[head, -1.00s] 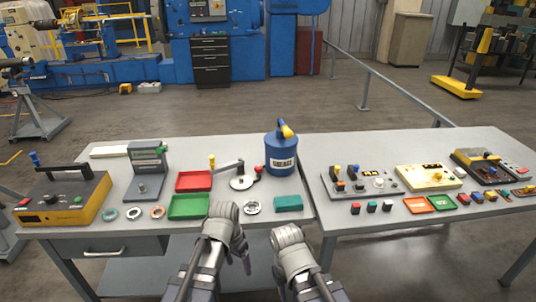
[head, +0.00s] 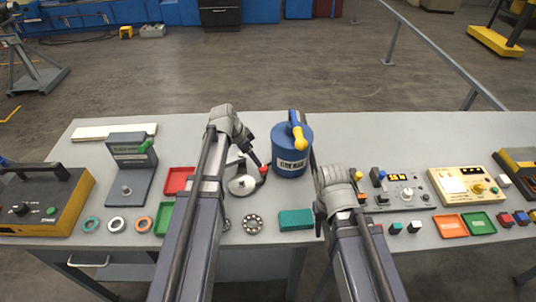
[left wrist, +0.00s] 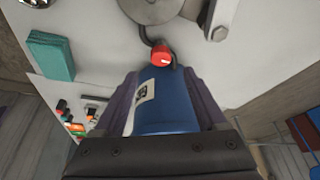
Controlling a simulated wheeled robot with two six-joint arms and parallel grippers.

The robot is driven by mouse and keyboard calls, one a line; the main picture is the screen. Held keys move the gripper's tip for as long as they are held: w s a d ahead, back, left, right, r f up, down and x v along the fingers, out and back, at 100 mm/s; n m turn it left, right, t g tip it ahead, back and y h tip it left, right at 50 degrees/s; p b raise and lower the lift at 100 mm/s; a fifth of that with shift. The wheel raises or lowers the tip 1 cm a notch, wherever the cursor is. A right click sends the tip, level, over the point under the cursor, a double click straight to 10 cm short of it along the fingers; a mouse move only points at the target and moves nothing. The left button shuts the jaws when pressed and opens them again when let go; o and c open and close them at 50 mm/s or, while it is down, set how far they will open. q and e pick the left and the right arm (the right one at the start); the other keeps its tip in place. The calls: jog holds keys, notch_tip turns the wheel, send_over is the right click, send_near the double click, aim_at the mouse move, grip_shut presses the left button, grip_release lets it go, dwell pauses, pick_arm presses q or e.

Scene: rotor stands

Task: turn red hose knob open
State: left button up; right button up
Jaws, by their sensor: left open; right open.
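The red knob (head: 264,170) sits low beside the blue grease can, at the right of a round metal disc (head: 243,185). In the left wrist view the red knob (left wrist: 161,55) has a small white mark, and a dark curved piece runs beside it. My left gripper (head: 254,155) is open just above and behind the knob in the head view. In the wrist view its fingers spread either side of the blue can, with the knob just beyond their tips; contact cannot be told. My right gripper (head: 321,218) is open and empty, over the table right of the teal block.
The blue grease can (head: 291,150) stands close to the knob. A teal block (head: 296,219), a round ring part (head: 252,224) and a red tray (head: 178,180) lie nearby. Control boxes (head: 465,186) stand right.

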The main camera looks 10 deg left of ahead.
aim_at(263, 169)
pick_arm(q)
jog(key=b+x, duration=0.7)
jog(key=shift+w+f, duration=0.2)
jog(key=shift+f, duration=0.1)
jog(key=shift+d, duration=0.1)
grip_shut()
dwell(0.7)
